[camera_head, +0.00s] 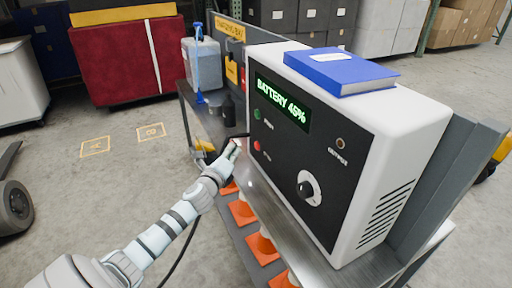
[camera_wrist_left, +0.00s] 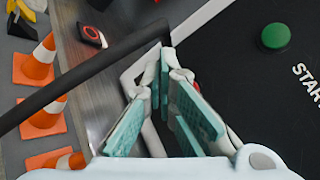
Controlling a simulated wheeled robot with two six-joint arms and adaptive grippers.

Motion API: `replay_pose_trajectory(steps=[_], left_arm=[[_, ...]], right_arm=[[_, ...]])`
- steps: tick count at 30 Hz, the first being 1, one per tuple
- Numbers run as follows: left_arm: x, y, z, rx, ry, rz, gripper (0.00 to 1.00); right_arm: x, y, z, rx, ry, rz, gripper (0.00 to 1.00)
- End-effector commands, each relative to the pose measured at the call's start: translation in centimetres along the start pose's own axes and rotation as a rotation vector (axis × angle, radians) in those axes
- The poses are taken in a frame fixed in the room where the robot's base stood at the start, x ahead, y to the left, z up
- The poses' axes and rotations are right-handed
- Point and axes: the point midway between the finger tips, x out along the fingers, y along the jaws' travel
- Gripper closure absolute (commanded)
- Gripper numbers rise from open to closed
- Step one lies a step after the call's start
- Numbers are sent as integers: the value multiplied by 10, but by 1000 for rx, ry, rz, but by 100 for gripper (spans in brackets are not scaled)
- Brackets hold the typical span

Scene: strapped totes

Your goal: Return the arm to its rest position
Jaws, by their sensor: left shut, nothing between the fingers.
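My left arm comes in from the lower left in the head view. Its left gripper (camera_head: 234,149) is close in front of the left edge of the battery charger (camera_head: 358,185), near its red button (camera_head: 257,146). In the left wrist view the pale fingers with teal pads (camera_wrist_left: 166,62) are closed together and hold nothing. The green START button (camera_wrist_left: 275,37) shows to their right on the black panel. A red part behind the fingers is mostly hidden. I cannot tell whether the gripper touches the panel. My right gripper is not in view.
The charger reads "BATTERY 45%" and carries a blue book (camera_head: 340,70). It stands on a metal cart (camera_head: 375,268) with orange cones (camera_head: 242,211) below. A black cable (camera_wrist_left: 80,80) crosses close to the fingers. Open floor (camera_head: 95,200) lies left of the cart.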

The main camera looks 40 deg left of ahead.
Motion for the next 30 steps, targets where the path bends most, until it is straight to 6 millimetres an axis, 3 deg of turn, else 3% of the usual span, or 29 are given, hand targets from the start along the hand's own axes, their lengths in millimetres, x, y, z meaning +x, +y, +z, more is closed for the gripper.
replay_pose_trajectory(steps=[11, 20, 23, 24, 26, 29, 30], left_arm=[[-7, 5, 5, 1, 1, -1, 100], [-7, 4, 5, 0, 1, -1, 100], [-7, 4, 4, -101, 5, -5, 100], [-6, 14, 0, -222, 16, 15, 100], [-5, 56, -14, -455, 30, 110, 100], [-28, 141, -65, -807, 26, 320, 100], [-46, 177, -90, -935, 10, 415, 100]], right_arm=[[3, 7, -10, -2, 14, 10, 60], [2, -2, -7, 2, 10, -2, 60], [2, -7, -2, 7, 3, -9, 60], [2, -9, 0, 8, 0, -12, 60], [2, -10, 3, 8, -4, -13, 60], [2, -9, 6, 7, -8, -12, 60], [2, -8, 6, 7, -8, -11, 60]])
